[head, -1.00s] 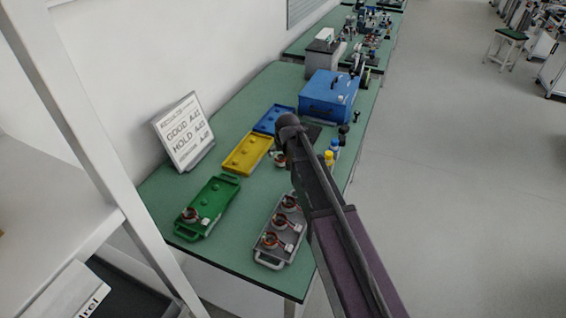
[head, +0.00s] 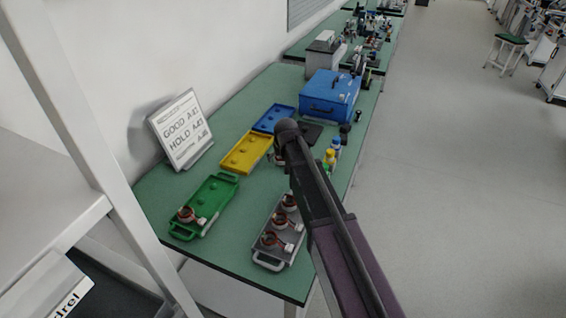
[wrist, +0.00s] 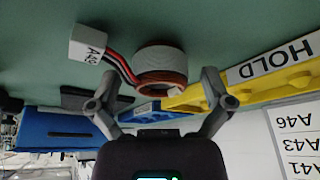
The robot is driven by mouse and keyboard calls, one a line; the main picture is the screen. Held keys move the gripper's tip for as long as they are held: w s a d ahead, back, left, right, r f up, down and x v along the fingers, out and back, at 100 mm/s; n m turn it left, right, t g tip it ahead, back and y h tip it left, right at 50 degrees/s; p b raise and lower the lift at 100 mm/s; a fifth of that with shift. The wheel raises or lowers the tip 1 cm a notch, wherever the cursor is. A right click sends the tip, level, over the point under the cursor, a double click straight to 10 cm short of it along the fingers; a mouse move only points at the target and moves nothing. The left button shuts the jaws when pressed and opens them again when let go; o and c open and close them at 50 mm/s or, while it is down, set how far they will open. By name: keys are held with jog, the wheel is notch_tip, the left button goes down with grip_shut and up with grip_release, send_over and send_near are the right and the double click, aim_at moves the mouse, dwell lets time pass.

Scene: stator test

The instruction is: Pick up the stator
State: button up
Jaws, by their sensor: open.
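A stator (wrist: 162,66), a grey ring with copper windings, sits on the green table in the wrist view. Red and black leads run from it to a white tag block (wrist: 90,47); its print is hard to read. My gripper (wrist: 161,77) is open, with one finger on each side of the stator and nothing clamped. In the head view this stator (head: 279,159) is mostly hidden behind my arm, and my gripper's fingers cannot be made out. More stators lie in the grey tray (head: 266,261), and one stator (head: 186,214) lies in the green tray (head: 213,190).
A yellow tray (head: 240,163) and a blue tray (head: 268,122) lie beyond the green one. A sign (head: 181,130) stands by the wall. A blue case (head: 330,97) stands farther back. Small bottles (head: 331,157) line the right edge. Bare table lies between the trays.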

dwell(0.4)
jog(key=c, duration=1.3)
jog(key=shift+o, duration=0.2)
jog(key=shift+r, duration=0.1)
notch_tip(320, 180, up, 3)
jog(key=p, duration=0.3)
jog(key=shift+r, duration=0.15)
jog(key=s+d, duration=0.2)
jog(key=s, duration=0.3)
jog(key=s+d+r+p, duration=0.1)
jog(key=s+d, duration=0.1)
jog(key=s, duration=0.2)
jog(key=s+d+p, duration=0.1)
jog(key=s+d, duration=0.1)
jog(key=s, duration=0.3)
jog(key=shift+s+d+r, duration=0.25)
jog(key=shift+s+d, duration=0.05)
jog(key=shift+d, duration=0.1)
